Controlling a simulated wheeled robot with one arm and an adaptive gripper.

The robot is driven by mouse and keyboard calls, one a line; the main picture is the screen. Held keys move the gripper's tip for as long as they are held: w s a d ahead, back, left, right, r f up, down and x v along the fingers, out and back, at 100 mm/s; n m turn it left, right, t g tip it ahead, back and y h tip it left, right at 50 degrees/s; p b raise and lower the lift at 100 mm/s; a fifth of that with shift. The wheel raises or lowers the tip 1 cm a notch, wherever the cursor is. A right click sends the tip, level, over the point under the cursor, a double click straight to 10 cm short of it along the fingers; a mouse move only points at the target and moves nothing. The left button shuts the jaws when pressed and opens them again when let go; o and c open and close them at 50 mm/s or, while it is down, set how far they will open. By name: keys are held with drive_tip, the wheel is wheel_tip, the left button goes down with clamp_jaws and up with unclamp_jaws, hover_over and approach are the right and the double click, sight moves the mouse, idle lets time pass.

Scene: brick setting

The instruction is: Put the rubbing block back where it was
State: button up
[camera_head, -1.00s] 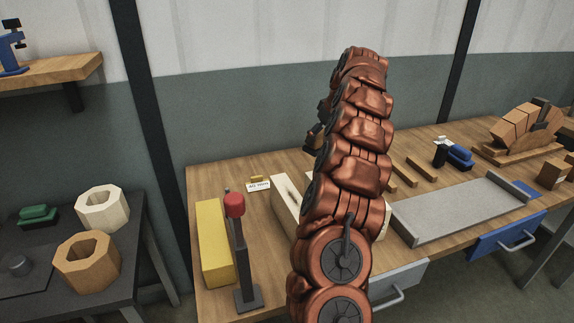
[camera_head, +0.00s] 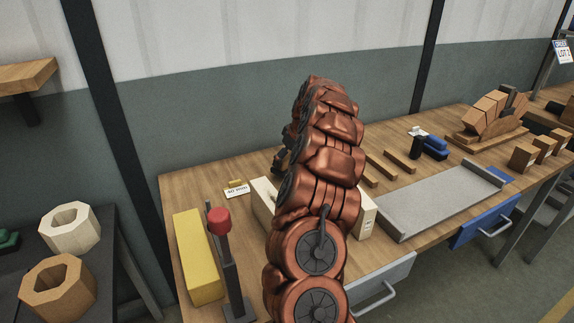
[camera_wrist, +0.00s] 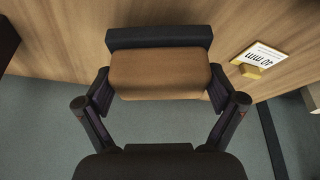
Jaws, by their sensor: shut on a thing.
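My gripper (camera_wrist: 160,88) is shut on a brown block with a dark layer along its far side, which looks like the rubbing block (camera_wrist: 160,70). The block lies crosswise between the two fingers in the wrist view. In the head view my gripper (camera_head: 281,158) shows only as a dark shape behind my copper arm, over the back of the bench (camera_head: 190,178). The block cannot be made out there. Whether it touches the bench is unclear.
A "40 MM" card (camera_head: 236,191) with a small brass piece stands near the bench's back. A yellow block (camera_head: 197,258), a red-topped post (camera_head: 219,222) and a cream box (camera_head: 264,199) stand around my arm. A grey tray (camera_head: 440,200) lies right.

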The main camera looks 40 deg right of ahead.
sight(287, 165)
drive_tip(key=shift+f, duration=1.4)
drive_tip(key=shift+f, duration=0.2)
drive_tip(key=o, duration=0.7)
drive_tip(key=shift+o, duration=0.2)
drive_tip(key=b+v, duration=0.1)
drive_tip(key=v, duration=1.1)
drive_tip(key=shift+r, duration=0.2)
